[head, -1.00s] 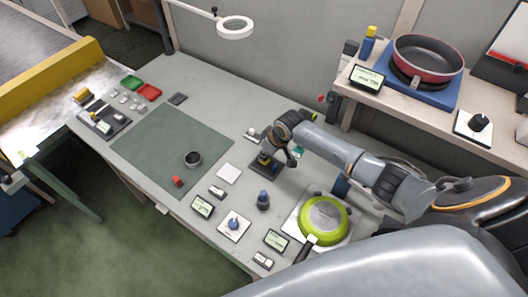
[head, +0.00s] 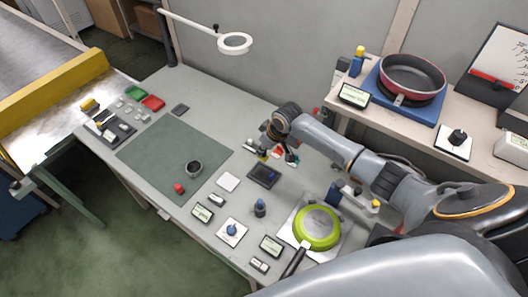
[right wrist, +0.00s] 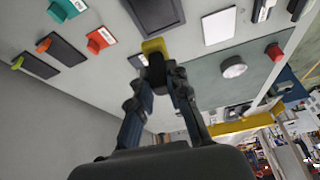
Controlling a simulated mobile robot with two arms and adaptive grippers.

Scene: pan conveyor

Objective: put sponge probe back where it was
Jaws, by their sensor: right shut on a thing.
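The sponge probe, with a yellow tip (right wrist: 154,46) and a dark body, is between the fingers of my right gripper (right wrist: 162,72) in the right wrist view. The gripper is shut on the probe, which appears held above the bench; the exact height is hard to tell. The dark tray also shows in the right wrist view (right wrist: 160,12), beyond the probe, and looks bare. My left gripper is not in view.
Small coloured pieces lie near the gripper. The green mat (head: 165,150) is mostly clear.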

